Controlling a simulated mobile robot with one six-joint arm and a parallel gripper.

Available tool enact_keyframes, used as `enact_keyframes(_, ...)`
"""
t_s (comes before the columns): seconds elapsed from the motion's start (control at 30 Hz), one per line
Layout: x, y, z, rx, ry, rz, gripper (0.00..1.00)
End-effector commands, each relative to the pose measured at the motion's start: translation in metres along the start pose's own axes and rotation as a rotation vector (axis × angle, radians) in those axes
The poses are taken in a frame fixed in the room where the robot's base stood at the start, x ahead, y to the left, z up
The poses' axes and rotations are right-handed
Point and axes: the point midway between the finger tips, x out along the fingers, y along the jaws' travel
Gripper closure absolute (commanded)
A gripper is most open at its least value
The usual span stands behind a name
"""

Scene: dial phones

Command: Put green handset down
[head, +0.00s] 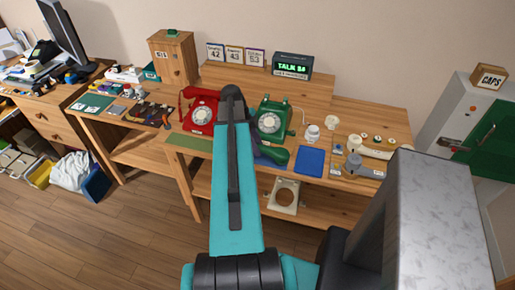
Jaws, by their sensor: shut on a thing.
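The green dial phone (271,122) stands on the wooden table, just right of my arm. The green handset (277,156) is in front of that phone, near the table's front edge. One end of it shows, and its other end runs behind my teal arm link. I cannot tell whether the handset touches the table. My gripper is hidden behind the arm link, so its fingers and their hold on the handset do not show.
A red dial phone (201,111) stands left of my arm. A green mat (188,143) lies at the front left and a blue mat (310,161) at the front right. Small phone parts crowd the table's right side. A TALK display (292,66) stands on the raised shelf behind.

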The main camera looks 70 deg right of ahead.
Motion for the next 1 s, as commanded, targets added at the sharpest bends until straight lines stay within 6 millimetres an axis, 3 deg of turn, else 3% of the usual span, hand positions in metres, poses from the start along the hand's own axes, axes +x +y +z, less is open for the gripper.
enact_keyframes(0.13, 0.015, 0.000, 0.006, 0.000, 0.000, 0.000, 1.00)
enact_keyframes(0.6, 0.019, -0.001, 0.007, 0.002, 0.000, 0.000, 1.00)
enact_keyframes(0.63, 0.018, -0.001, 0.006, 0.002, 0.000, 0.001, 0.70)
enact_keyframes(0.7, 0.018, -0.001, 0.006, 0.003, 0.000, 0.001, 0.58)
enact_keyframes(1.0, 0.018, -0.001, 0.005, 0.004, 0.000, 0.002, 0.56)
